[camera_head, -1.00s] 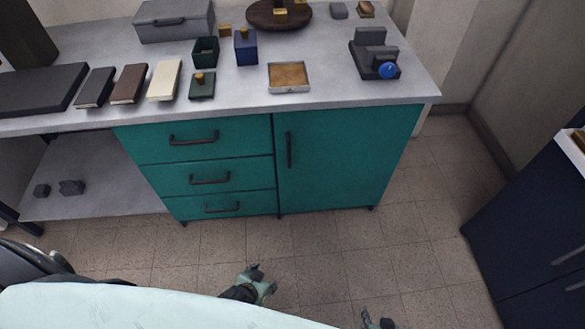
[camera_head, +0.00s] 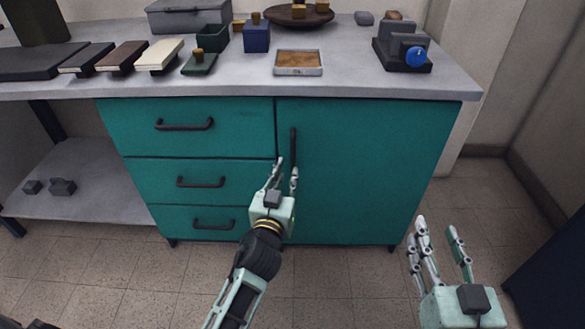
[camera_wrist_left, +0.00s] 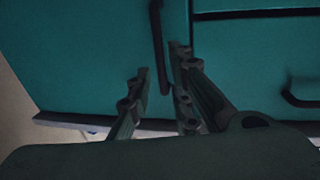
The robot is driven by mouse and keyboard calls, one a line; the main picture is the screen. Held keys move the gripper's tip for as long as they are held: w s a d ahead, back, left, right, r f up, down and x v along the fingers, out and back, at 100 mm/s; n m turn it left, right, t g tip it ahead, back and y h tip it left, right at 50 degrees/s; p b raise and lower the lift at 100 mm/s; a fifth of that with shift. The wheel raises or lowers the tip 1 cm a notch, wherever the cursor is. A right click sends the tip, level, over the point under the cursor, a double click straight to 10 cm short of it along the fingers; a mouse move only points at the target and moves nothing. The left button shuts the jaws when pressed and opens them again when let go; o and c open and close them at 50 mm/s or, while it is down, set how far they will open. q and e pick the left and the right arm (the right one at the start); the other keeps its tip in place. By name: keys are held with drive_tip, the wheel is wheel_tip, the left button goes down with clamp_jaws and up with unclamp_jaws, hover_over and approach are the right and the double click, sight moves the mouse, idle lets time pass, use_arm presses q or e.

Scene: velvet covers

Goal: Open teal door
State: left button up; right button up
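The teal door (camera_head: 365,175) is the right part of the cabinet front and is shut. Its dark vertical handle (camera_head: 293,150) stands near the door's left edge. My left gripper (camera_head: 284,178) is open just below and in front of the handle. In the left wrist view the handle (camera_wrist_left: 158,45) reaches down between the fingers of the left gripper (camera_wrist_left: 160,85), and the fingers are not closed on it. My right gripper (camera_head: 440,240) is open and empty at the lower right, in front of the floor right of the door.
Several teal drawers (camera_head: 190,180) with dark handles are left of the door. The grey countertop (camera_head: 380,85) above holds boxes, books, a tray (camera_head: 298,63) and a device with a blue knob (camera_head: 415,57). A dark cabinet (camera_head: 560,265) stands at the far right.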

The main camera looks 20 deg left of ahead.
sight(292, 158)
use_arm(q)
drive_tip(key=w, duration=0.4)
drive_tip(key=w+b, duration=0.1)
drive_tip(key=w, duration=0.1)
drive_tip(key=shift+w+a, duration=0.25)
drive_tip(key=shift+a, duration=0.05)
drive_tip(key=shift+w, duration=0.65)
use_arm(e)
wheel_tip(292, 158, up, 7)
drive_tip(key=s+t+y, duration=0.1)
drive_tip(key=t, duration=0.3)
drive_tip(key=shift+a, duration=0.35)
use_arm(q)
drive_tip(key=shift+c, duration=0.4)
use_arm(e)
drive_tip(key=shift+r, duration=0.1)
use_arm(q)
clamp_jaws()
